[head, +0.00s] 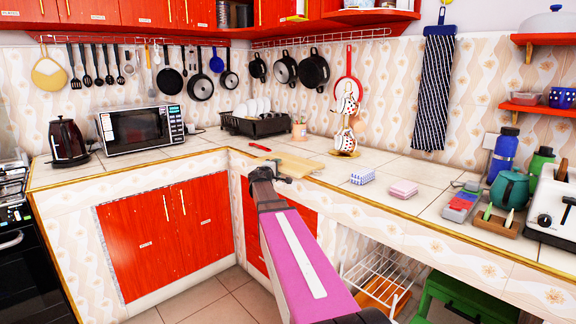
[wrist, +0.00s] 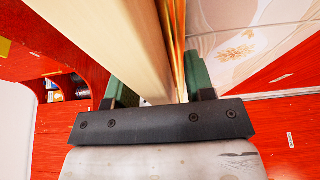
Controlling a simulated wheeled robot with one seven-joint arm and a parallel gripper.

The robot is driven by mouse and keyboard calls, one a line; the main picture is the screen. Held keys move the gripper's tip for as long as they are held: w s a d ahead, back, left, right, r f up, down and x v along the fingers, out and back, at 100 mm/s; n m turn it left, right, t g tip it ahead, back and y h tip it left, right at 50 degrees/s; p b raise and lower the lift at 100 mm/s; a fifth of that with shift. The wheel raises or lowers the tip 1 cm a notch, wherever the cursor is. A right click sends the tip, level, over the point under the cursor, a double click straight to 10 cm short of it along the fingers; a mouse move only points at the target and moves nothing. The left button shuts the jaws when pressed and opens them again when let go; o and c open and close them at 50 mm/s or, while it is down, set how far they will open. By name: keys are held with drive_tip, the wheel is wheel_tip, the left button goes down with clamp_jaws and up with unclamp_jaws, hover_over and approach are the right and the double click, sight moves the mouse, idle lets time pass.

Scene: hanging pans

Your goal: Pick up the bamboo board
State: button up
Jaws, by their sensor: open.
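The bamboo board (head: 298,164) is a pale, flat board lying on the tiled counter near its front edge in the head view. In the wrist view the board (wrist: 110,38) shows as a pale beige slab running down between the two green fingers. My gripper (head: 274,172) is at the board's near left end, at the counter's front edge. In the wrist view my gripper (wrist: 160,85) is open, with one finger on each side of the board's end. I cannot tell whether either finger touches it.
The counter's gold trim (wrist: 177,45) runs close beside the board. A red-handled item (head: 260,147) lies behind the board, and a dish rack (head: 254,122) stands further back. A mug stand (head: 346,140), a blue-patterned box (head: 362,176) and a pink box (head: 401,188) are to the right.

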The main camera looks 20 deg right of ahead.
drive_tip(key=shift+c, duration=0.3)
clamp_jaws()
